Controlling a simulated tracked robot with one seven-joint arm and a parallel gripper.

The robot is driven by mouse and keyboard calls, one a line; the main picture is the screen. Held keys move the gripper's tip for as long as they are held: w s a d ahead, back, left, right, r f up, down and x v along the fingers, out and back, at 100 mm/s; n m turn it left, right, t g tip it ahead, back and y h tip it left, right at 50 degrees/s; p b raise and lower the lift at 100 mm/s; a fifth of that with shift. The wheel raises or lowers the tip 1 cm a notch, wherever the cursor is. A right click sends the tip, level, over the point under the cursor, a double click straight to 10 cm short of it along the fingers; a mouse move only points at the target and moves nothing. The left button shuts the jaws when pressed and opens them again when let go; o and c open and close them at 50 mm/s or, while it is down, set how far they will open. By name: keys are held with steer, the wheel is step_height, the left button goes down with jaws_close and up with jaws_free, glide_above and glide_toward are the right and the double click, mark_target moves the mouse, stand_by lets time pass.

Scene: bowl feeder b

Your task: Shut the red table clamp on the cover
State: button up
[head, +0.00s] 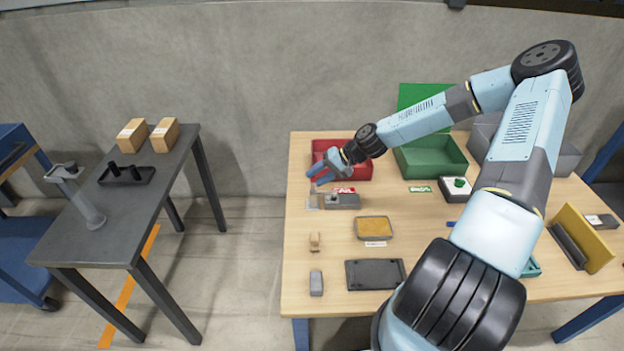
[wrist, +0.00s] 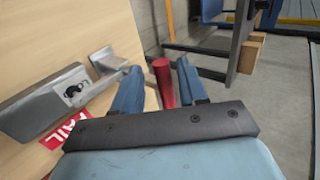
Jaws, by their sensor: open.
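My gripper (head: 317,176) is open above the table's left back part, in front of the red bin. In the wrist view its two blue fingers (wrist: 158,68) stand on either side of a red handle (wrist: 164,84), which shows in the gap between them. I cannot tell whether either finger touches it. A grey block with a metal bracket (wrist: 72,90) lies left of the fingers in the wrist view. In the head view this grey block (head: 342,202) sits just below my gripper. The red handle is not clear in the head view, and I cannot make out a separate cover.
A red bin (head: 362,172) and a green bin (head: 440,170) stand at the back. A yellow-filled tray (head: 374,219) and a dark plate (head: 375,274) lie nearer. A red label (wrist: 66,131) lies beside the grey block. A dark side table (head: 150,185) stands left across a floor gap.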

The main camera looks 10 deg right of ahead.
steer(key=v, duration=1.1)
steer(key=shift+d+r, duration=0.15)
steer(key=shift+d, duration=0.2)
steer(key=shift+s, duration=0.1)
steer(key=s+r+n+t+h, duration=0.1)
steer(key=s+r+t+h, duration=0.3)
steer(key=s+r, duration=2.6)
steer(key=shift+s+d+r+h, duration=0.2)
steer(key=shift+s+r+h, duration=0.2)
steer(key=shift+r+h, duration=2)
steer(key=shift+f+h, duration=0.5)
steer(key=shift+f, duration=0.05)
